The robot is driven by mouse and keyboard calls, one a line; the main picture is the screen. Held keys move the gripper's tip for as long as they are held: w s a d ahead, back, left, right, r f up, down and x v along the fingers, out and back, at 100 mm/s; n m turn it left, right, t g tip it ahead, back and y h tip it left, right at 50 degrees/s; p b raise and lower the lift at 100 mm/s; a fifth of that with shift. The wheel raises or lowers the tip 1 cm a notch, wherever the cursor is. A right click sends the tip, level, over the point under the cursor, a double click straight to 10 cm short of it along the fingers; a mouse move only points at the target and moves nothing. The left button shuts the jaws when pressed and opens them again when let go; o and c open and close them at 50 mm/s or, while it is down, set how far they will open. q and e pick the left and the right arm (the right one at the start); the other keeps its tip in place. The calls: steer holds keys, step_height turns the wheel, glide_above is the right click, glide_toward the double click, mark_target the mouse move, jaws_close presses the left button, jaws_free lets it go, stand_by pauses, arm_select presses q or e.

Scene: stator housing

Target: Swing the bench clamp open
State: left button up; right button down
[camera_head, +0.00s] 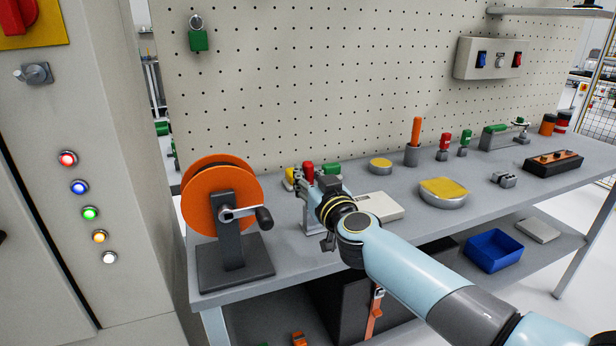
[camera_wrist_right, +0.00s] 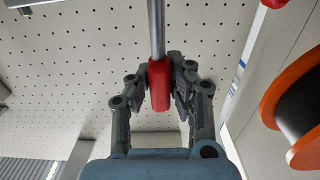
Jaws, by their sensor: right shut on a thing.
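The bench clamp's red grip (camera_wrist_right: 160,88) sits at the end of a grey metal bar (camera_wrist_right: 157,28) in the right wrist view. My right gripper (camera_wrist_right: 163,92) is shut on this red grip, a finger on each side. In the head view my right gripper (camera_head: 304,181) is at the left-middle of the bench, with a red piece (camera_head: 308,171) showing at its fingers. A grey upright part (camera_head: 311,218) stands just below; my gripper and wrist hide most of the clamp. How far the clamp is swung cannot be told. My left gripper is not in view.
An orange reel (camera_head: 206,176) with a crank stands left of the gripper. A pale flat box (camera_head: 380,207), a yellow-topped round tin (camera_head: 443,192) and an orange-handled tool (camera_head: 416,131) stand to the right. The perforated wall (camera_head: 340,80) rises behind the bench.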

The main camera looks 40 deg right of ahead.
steer(key=shift+a, duration=0.1)
steer(key=shift+w+a+f+n+p, duration=0.25)
steer(key=shift+a+f+n+p, duration=0.4)
steer(key=shift+a+n+p, duration=1)
steer(key=shift+w+a+f+n+p, duration=0.2)
steer(key=shift+a+f+n+p, duration=0.6)
steer(key=shift+n, duration=1.6)
steer(key=shift+w+a+f+n+p, duration=0.25)
steer(key=shift+a+f+n+p, duration=0.25)
steer(key=shift+n+p, duration=1.35)
steer(key=shift+n, duration=0.3)
steer(key=c, duration=1.2)
jaws_free()
steer(key=shift+a, duration=0.1)
steer(key=v, duration=1.2)
